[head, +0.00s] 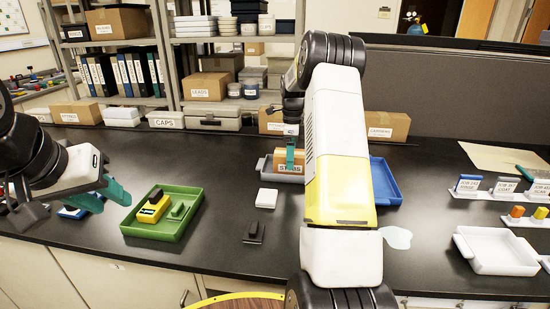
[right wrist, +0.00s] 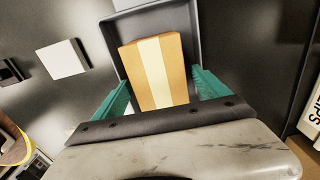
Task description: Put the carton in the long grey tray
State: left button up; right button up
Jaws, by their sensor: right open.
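The tan carton (head: 281,160) with a pale label stands at the long grey tray (head: 265,172) in the middle of the bench. In the right wrist view the carton (right wrist: 155,70) appears inside the tray (right wrist: 115,32), with the tray's walls around its far end. My right gripper (right wrist: 160,90) is open, with one teal finger on each side of the carton and a gap visible at least on the right. In the head view my right arm hides the tray's right part. My left gripper (head: 102,194) is open and empty at the left, near the green tray.
A green tray (head: 133,229) holding a yellow device (head: 150,208) stands at left. A white block (head: 266,198) and a dark block (head: 254,232) lie in front of the grey tray. A blue tray (head: 385,182) is partly behind my right arm. A white tray (head: 495,250) stands at right.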

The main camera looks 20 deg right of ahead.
notch_tip(320, 180, up, 9)
jog(key=shift+r, duration=0.1)
jog(key=s+a+r+n+t+y, duration=0.1)
jog(key=s+a+r+n+t, duration=0.1)
jog(key=s+a+r+n, duration=0.5)
jog(key=s+a+r+n+t, duration=0.1)
jog(key=s+a+r+n, duration=0.4)
jog(key=s, duration=0.4)
jog(key=s+a+f+n+t, duration=0.1)
jog(key=s+a+n, duration=0.2)
jog(key=s+n, duration=0.3)
jog(key=s+a+f+n+t+y, duration=0.1)
jog(key=s+n, duration=0.4)
jog(key=s, duration=0.7)
jog(key=shift+s+a+f+n+t, duration=0.4)
jog(key=shift+a+f+t, duration=0.3)
jog(key=shift+a, duration=0.55)
